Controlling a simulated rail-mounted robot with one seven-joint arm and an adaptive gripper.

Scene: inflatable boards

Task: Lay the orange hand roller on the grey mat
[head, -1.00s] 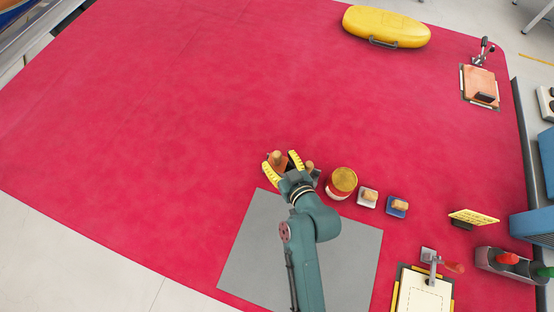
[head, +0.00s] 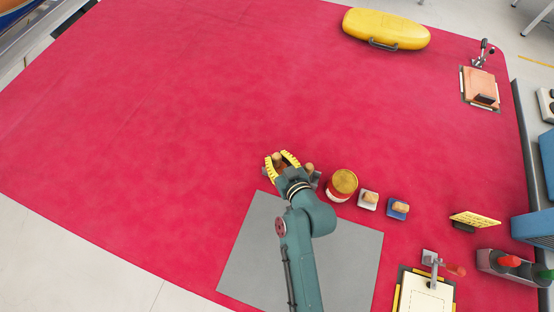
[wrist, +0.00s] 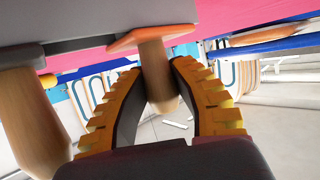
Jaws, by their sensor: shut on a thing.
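My gripper (head: 277,157) is shut on the wooden handle of an orange-headed tool, which I take to be the orange hand roller (wrist: 157,70). In the wrist view the handle stands between the yellow fingers, with the orange part (wrist: 150,38) beyond it. In the head view the gripper hides most of this tool. The grey mat (head: 345,255) lies flat below and to the right of the gripper, partly covered by my arm. The grip is just past the mat's far edge, over the red sheet.
A second wooden handle (head: 309,168) stands right beside my gripper and shows large at left in the wrist view (wrist: 30,120). A red tin with a yellow top (head: 342,185) and two small wood-handled blocks (head: 368,199) (head: 398,207) stand to the right. The red sheet (head: 180,120) is clear leftward.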

